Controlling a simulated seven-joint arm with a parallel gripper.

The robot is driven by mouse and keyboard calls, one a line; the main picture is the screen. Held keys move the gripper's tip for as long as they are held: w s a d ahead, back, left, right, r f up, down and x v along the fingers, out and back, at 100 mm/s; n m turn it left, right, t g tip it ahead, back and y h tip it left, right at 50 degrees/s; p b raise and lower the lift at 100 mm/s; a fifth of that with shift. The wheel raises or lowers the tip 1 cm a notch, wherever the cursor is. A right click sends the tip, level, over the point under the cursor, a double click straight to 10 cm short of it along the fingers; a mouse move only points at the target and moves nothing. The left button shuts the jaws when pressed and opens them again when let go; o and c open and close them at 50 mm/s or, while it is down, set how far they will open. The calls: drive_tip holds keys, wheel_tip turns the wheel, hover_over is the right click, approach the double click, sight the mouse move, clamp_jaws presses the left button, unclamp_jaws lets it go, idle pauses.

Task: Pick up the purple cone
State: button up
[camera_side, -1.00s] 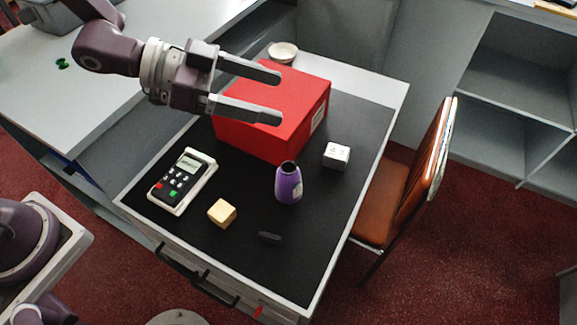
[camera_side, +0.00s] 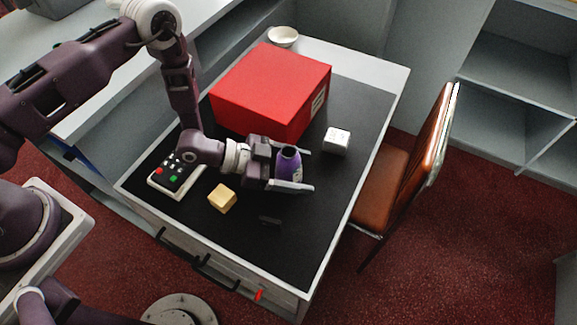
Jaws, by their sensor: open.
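The purple cone (camera_side: 287,165) stands upright on the black mat, with a dark top. It has a rounded, bottle-like shape and a pale label that showed low on its side earlier. My gripper (camera_side: 304,169) is low over the mat and open, its fingers pointing right. One finger passes behind the cone and the other passes in front of its lower part, so the cone stands between them. The near finger hides the cone's base. I cannot tell whether either finger touches it.
A large red box (camera_side: 268,88) stands behind my gripper. A white cube (camera_side: 337,141) is to the right, a yellow block (camera_side: 222,198) and a small black item (camera_side: 269,221) in front. A card terminal (camera_side: 172,178) is left, partly under my arm. A white bowl (camera_side: 283,37) is at the back.

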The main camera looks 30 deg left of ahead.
drive_tip(key=shift+w+d, duration=0.1)
drive_tip(key=shift+d, duration=0.05)
drive_tip(key=c, duration=1.5)
drive_tip(key=shift+c, duration=0.2)
drive_tip(key=shift+r, duration=0.1)
